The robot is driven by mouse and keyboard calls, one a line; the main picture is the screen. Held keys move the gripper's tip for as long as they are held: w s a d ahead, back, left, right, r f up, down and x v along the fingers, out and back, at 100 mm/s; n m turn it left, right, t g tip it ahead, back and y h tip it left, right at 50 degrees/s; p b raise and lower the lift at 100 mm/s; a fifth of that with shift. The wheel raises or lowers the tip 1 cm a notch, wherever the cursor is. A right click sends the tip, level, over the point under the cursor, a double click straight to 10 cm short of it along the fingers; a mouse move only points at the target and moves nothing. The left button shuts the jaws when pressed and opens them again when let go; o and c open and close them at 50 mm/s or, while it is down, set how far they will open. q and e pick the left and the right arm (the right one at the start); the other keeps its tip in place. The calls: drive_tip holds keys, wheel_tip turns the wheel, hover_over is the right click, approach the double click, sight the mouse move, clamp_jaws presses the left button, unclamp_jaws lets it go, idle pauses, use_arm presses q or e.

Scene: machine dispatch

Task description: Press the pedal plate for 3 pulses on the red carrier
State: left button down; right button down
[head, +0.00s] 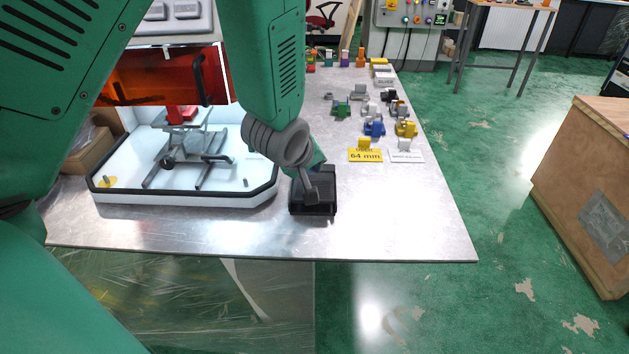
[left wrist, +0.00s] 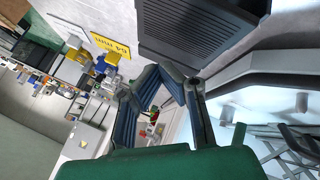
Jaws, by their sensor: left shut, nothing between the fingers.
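The black ribbed pedal plate (head: 325,190) sits on the metal table near its front edge. It also shows large at the top of the left wrist view (left wrist: 190,30). My left gripper (head: 311,197) is shut and empty, pointing down over the pedal's left part. I cannot tell whether its tip touches the plate. Its fingers also show in the left wrist view (left wrist: 172,82), just below the pedal's edge. The red carrier (head: 182,113) sits on a grey fixture inside the white-based enclosure, left of the pedal. My right gripper is not in view.
The enclosure's black-rimmed white base (head: 185,197) stands close left of the pedal, under a raised orange cover (head: 150,77). A yellow "64 mm" sign (head: 365,155) and several coloured blocks stand behind right. The table (head: 420,220) is clear right of the pedal.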

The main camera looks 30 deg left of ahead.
sight(313, 183)
use_arm(q)
drive_tip(key=shift+w+a+r+p, duration=0.1)
drive_tip(key=shift+w+r+p, duration=0.05)
drive_tip(key=shift+r+p, duration=1.55)
drive_tip(key=shift+r+b, duration=0.15)
drive_tip(key=shift+b, duration=0.15)
drive_tip(key=r+m+h+p, duration=0.1)
drive_tip(key=m+p, duration=0.1)
drive_tip(key=p, duration=0.3)
drive_tip(key=r+m+h+p, duration=0.1)
drive_tip(key=m+h+p, duration=0.1)
drive_tip(key=p, duration=0.4)
drive_tip(key=r+m+h+p, duration=0.1)
drive_tip(key=p, duration=0.5)
drive_tip(key=shift+w+a+r+m+h, duration=0.2)
drive_tip(key=shift+r+m+h, duration=0.1)
drive_tip(key=shift+m+h, duration=0.1)
drive_tip(key=shift+f, duration=0.1)
